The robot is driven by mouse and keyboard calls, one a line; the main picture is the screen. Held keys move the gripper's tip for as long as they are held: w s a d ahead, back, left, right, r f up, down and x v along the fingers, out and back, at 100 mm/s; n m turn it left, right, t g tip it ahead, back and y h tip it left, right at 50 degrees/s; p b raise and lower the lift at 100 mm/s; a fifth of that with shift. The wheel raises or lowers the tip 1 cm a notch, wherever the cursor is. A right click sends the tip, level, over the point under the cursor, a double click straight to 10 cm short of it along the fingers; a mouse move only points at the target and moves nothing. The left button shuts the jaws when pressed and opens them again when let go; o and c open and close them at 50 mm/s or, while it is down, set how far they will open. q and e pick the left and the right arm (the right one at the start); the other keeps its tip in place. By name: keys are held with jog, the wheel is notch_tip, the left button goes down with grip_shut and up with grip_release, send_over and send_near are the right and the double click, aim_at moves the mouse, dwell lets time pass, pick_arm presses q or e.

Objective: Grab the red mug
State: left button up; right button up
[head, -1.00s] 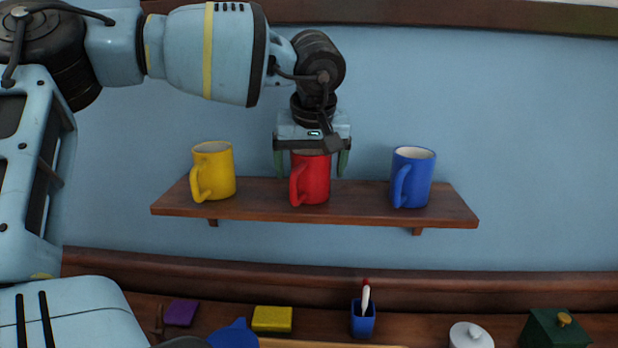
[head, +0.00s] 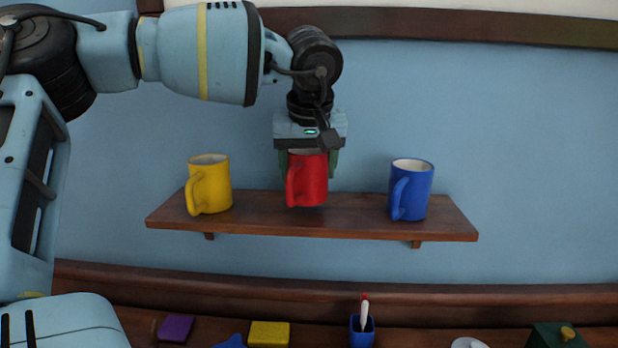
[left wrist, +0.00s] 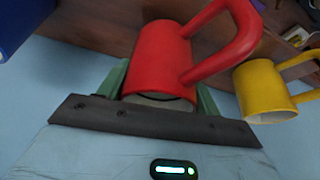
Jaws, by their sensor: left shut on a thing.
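The red mug (head: 309,180) is upright in the head view, its handle toward the left front. My left gripper (head: 308,165) comes down over it from above, with one green finger on each side, shut on its body. The mug's bottom appears slightly above the wooden shelf (head: 265,215), with a dark shadow under it. In the left wrist view the red mug (left wrist: 165,58) sits between the green fingers of my gripper (left wrist: 165,85), and its handle points to the upper right. My right gripper is not in view.
A yellow mug (head: 210,188) stands on the shelf to the left and a blue mug (head: 412,192) to the right, both apart from the gripper. Below are a yellow block (head: 269,334), a purple block (head: 176,328) and a blue pen cup (head: 362,331). Blue wall lies behind the shelf.

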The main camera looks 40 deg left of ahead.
pick_arm(q)
jog(key=shift+s+d+r, duration=0.1)
jog(key=shift+s+r, duration=0.35)
jog(key=shift+r, duration=0.3)
jog(key=s+d+r+b, duration=0.1)
jog(key=s+d, duration=0.1)
jog(key=s, duration=1.3)
jog(key=shift+r, duration=0.2)
